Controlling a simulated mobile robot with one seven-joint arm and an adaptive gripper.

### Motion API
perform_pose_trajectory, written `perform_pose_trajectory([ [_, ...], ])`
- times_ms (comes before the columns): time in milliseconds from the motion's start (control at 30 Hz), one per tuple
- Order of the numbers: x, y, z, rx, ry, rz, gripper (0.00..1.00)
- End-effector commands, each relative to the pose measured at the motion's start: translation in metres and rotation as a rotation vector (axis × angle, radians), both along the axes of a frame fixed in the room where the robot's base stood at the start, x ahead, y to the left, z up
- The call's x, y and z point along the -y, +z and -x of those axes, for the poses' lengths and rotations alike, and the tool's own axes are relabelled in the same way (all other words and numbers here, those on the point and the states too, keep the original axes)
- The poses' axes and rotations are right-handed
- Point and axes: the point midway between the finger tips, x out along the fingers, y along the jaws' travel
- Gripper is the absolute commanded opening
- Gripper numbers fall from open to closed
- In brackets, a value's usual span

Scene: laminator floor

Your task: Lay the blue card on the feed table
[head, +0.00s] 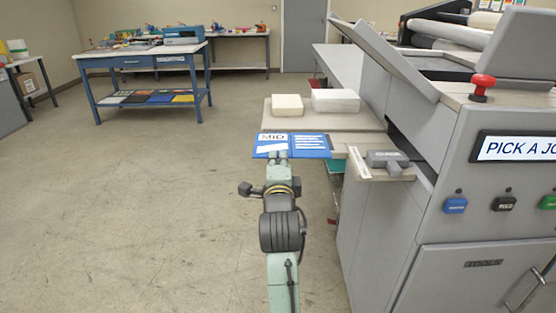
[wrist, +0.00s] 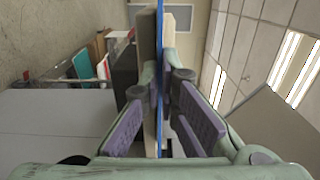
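The blue card (head: 304,153), with a white panel reading MID and white text lines, is held out flat at the end of my arm. My gripper (head: 278,157) grips its near edge. In the wrist view the card (wrist: 160,75) shows edge-on as a thin blue line between the two fingers of my gripper (wrist: 159,78). The feed table (head: 350,121) is the flat beige surface on the laminator's left side. The card overlaps its near left edge in the head view and partly hides it. I cannot tell the gap between card and table.
A cream block (head: 287,105) and a white paper stack (head: 335,100) stand on the feed table's far part. A grey-handled tool (head: 388,160) lies on a small ledge to the right. The laminator (head: 450,200) fills the right. Open floor (head: 150,210) lies left.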

Motion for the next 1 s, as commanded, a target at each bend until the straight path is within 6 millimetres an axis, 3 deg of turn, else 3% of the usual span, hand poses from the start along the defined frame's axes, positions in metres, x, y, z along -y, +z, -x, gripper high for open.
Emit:
perform_pose_trajectory([
  [100, -0.0005, -0.0042, 0.0001, 0.0, 0.001, 0.0, 0.0],
  [433, -0.0001, -0.0026, 0.0001, 0.0, 0.0, 0.0, 0.24],
  [1000, 0.0013, 0.0006, -0.0009, 0.0, 0.0, 0.0, 0.25],
])
